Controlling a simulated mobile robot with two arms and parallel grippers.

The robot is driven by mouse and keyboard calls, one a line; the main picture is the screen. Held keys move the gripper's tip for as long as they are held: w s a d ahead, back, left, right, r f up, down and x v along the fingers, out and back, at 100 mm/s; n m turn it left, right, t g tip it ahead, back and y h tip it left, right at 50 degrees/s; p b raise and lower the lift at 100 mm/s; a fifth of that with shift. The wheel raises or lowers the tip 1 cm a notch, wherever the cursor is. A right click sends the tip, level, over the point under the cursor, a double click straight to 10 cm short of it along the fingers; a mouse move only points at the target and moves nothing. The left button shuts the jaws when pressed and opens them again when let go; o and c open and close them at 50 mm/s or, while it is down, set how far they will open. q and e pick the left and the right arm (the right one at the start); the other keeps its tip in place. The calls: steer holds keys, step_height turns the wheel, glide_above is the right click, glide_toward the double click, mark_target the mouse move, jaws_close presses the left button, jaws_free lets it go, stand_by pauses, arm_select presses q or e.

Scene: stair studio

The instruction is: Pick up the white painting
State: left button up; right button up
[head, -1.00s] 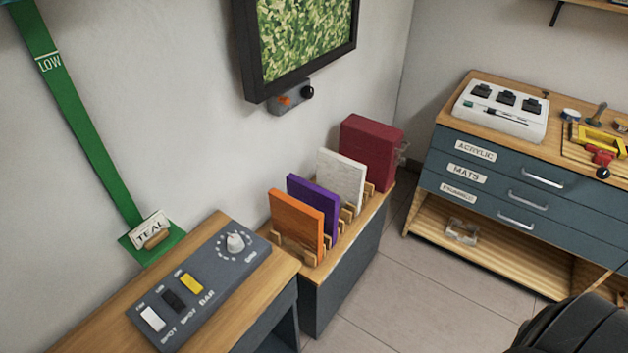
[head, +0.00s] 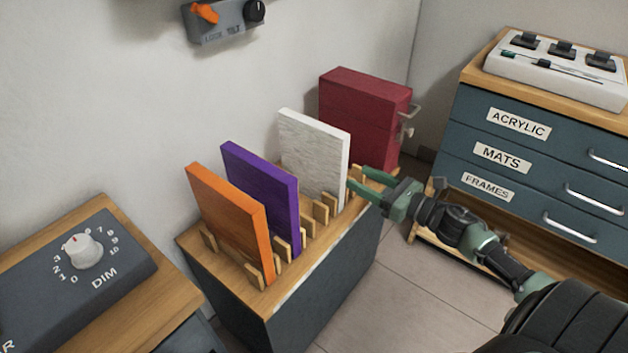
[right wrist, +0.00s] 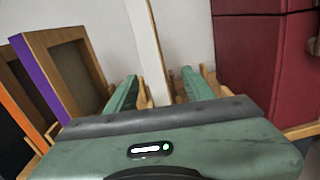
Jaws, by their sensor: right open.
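The white painting (head: 312,152) stands upright in a slotted wooden rack (head: 325,243) on a dark cabinet, between the purple painting (head: 262,197) and a dark red box (head: 365,118). My right gripper (head: 364,182) is open beside the near edge of the white painting. In the right wrist view, the white painting (right wrist: 157,45) shows edge-on, and its edge lies between the two open fingers (right wrist: 160,88). I cannot tell whether either finger touches it. My left gripper is not in view.
An orange painting (head: 230,222) stands left of the purple one. The red box is close behind the white painting's slot. A grey dimmer panel (head: 75,265) lies on the left bench. A drawer unit (head: 530,150) stands at the right.

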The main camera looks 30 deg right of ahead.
mark_target(345, 166)
steer(key=shift+w+a+r+n+y, duration=0.3)
steer(key=shift+w+a+r+n, duration=0.15)
steer(key=shift+a+r+n, duration=0.15)
steer(key=x, duration=0.4)
steer(key=r+x, duration=0.1)
steer(key=x, duration=0.1)
steer(key=shift+w+a+f, duration=0.1)
steer(key=shift+w, duration=0.3)
jaws_close()
stand_by(0.7)
